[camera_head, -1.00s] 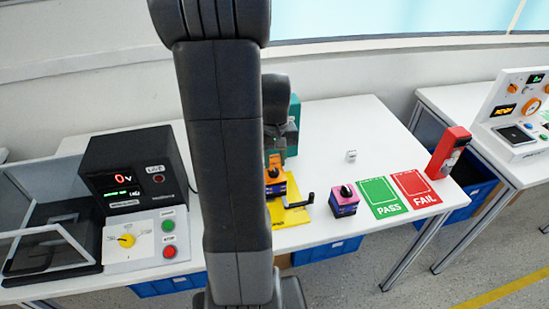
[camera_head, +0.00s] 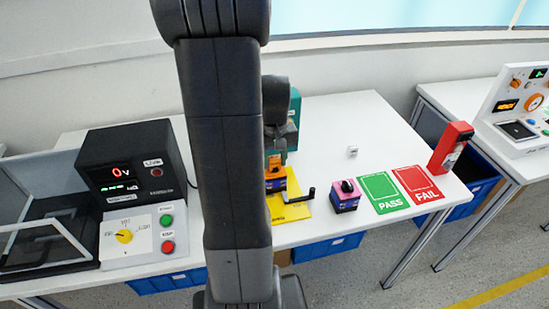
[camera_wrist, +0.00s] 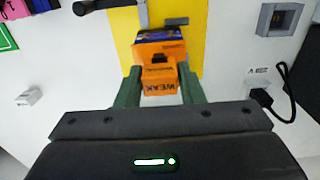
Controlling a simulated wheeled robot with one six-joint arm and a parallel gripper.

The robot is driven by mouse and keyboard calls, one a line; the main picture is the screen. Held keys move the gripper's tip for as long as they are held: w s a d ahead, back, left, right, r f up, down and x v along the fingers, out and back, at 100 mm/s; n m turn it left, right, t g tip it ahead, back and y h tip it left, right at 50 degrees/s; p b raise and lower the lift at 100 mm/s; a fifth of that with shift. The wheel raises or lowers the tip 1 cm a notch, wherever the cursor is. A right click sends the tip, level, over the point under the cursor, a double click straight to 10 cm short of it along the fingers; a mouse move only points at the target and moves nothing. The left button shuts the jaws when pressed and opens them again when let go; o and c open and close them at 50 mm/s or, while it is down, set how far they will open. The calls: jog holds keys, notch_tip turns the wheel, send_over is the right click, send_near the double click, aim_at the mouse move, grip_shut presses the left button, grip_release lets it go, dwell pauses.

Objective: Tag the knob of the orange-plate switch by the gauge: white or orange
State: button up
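My gripper (camera_wrist: 160,72) has its green fingers against both sides of an orange tag (camera_wrist: 160,86) marked WEAK. The tag sits close to the orange-plate switch (camera_wrist: 152,50), which stands on a yellow mat. The tag hides part of the switch, and I cannot tell whether they touch. In the head view the orange-plate switch (camera_head: 276,184) shows beside my arm, with the orange tag (camera_head: 274,161) above it. The black gauge box (camera_head: 130,160) reads a red 0 V. A small white block (camera_head: 352,151), perhaps the white tag, lies on the table.
A pink-topped switch (camera_head: 345,195) stands left of the green PASS card (camera_head: 383,193) and red FAIL card (camera_head: 418,186). A black lever (camera_head: 298,197) sticks out over the yellow mat (camera_head: 290,211). A red holder (camera_head: 449,148) stands at the right. The table's back middle is clear.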

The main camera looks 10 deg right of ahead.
jog(key=o, duration=0.3)
jog(key=shift+o, duration=0.2)
jog(key=shift+r, duration=0.15)
notch_tip(320, 180, up, 14)
jog(key=shift+f, duration=0.2)
jog(key=shift+p, duration=0.35)
notch_tip(320, 180, up, 9)
jog(key=p, duration=0.8)
send_over(275, 157)
jog(key=shift+f, duration=0.1)
